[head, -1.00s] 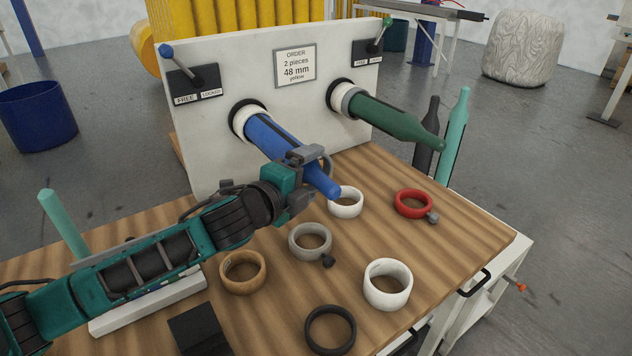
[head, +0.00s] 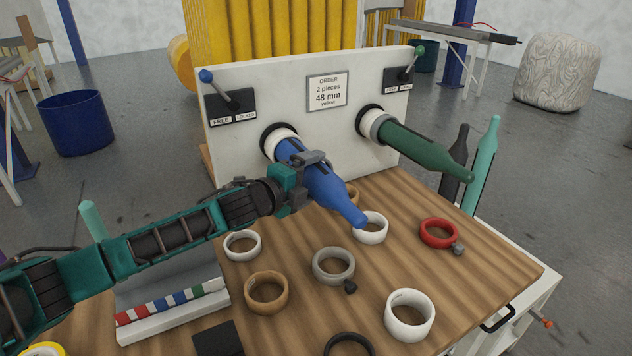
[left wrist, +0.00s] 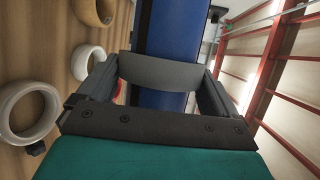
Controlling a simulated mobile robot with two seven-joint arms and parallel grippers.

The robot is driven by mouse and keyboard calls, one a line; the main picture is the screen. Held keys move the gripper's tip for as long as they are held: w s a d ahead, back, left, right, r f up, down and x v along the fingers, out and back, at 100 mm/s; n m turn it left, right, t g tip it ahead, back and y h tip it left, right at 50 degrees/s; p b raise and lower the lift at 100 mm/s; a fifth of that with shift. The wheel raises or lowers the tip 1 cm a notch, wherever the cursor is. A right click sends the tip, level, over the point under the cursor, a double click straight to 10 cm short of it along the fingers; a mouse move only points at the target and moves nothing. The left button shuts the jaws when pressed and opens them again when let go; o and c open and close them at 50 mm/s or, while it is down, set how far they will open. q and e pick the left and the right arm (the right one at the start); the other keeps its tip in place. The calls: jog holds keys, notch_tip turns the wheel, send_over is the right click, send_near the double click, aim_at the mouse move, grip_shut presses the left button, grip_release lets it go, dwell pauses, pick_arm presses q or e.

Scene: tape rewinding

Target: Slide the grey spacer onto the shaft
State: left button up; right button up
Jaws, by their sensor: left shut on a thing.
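The blue shaft (head: 335,190) sticks out of the white panel and ends in a narrow nose. My left gripper (head: 312,166) is at the shaft's middle, shut on the grey spacer. In the left wrist view the grey spacer (left wrist: 165,72) shows as a curved grey band between the fingers, crossing in front of the blue shaft (left wrist: 168,30). Blue shows on both sides of the band, so the spacer appears to be around the shaft; its far side is hidden. A white ring (head: 283,143) sits at the shaft's base. My right gripper is not in view.
A green shaft (head: 420,147) stands to the right. On the table (head: 470,290) lie a grey collar with a dark knob (head: 333,265), a red collar (head: 438,233), and several white and tan rings. A striped rack (head: 170,310) stands at the left.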

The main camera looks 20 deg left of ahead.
aim_at(281, 158)
pick_arm(q)
jog(key=w+a, duration=0.1)
jog(key=a, duration=0.1)
jog(key=w+a, duration=0.2)
jog(key=w+a+p, duration=0.1)
jog(key=a, duration=0.1)
jog(key=shift+w, duration=0.4)
jog(key=shift+w+a, duration=0.6)
jog(key=shift+a, duration=0.25)
jog(key=shift+w+a, duration=0.1)
jog(key=shift+w+a, duration=0.3)
jog(key=shift+a, duration=0.05)
jog(key=shift+f, duration=0.1)
jog(key=o, duration=0.7)
jog(key=shift+s, duration=0.2)
